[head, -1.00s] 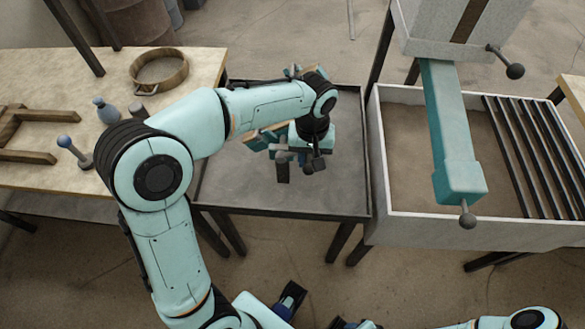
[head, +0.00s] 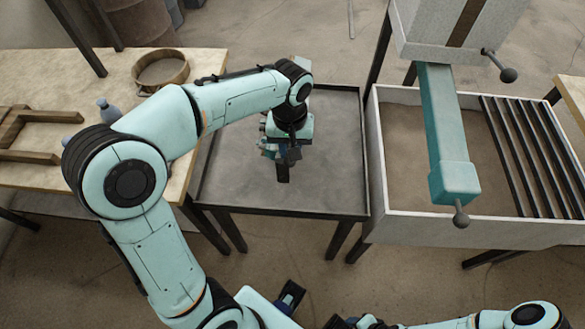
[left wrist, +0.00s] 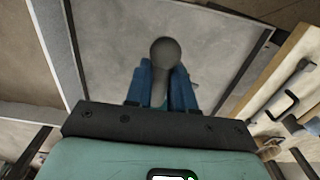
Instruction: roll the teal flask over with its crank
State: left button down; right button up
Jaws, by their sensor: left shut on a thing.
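In the left wrist view, the blue fingers of this gripper (left wrist: 160,76) are shut on a grey stem with a round knob (left wrist: 165,51), the crank's handle. The knob sticks out past the fingertips.
The tray table (head: 230,180) is bare around the flask. On the left, a wooden table (head: 105,75) holds a round band (head: 160,68), a wooden frame (head: 40,145) and a small blue bottle (head: 105,108). On the right is a grey bin (head: 480,228) with a teal beam (head: 442,110) above it.

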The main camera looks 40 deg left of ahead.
pick_arm(q)
jog(key=s+a, duration=0.2)
jog(key=a, duration=0.1)
jog(key=s+a, duration=0.1)
jog(key=shift+a+f, duration=0.2)
jog(key=shift+a, duration=0.1)
jog(key=shift+s+a+f, duration=0.1)
jog(key=s+a+f+b, duration=0.3)
jog(key=a+f+b, duration=0.2)
jog(key=f+b, duration=0.2)
jog(key=shift+f, duration=0.6)
dwell(0.9)
jog(key=shift+f, duration=0.1)
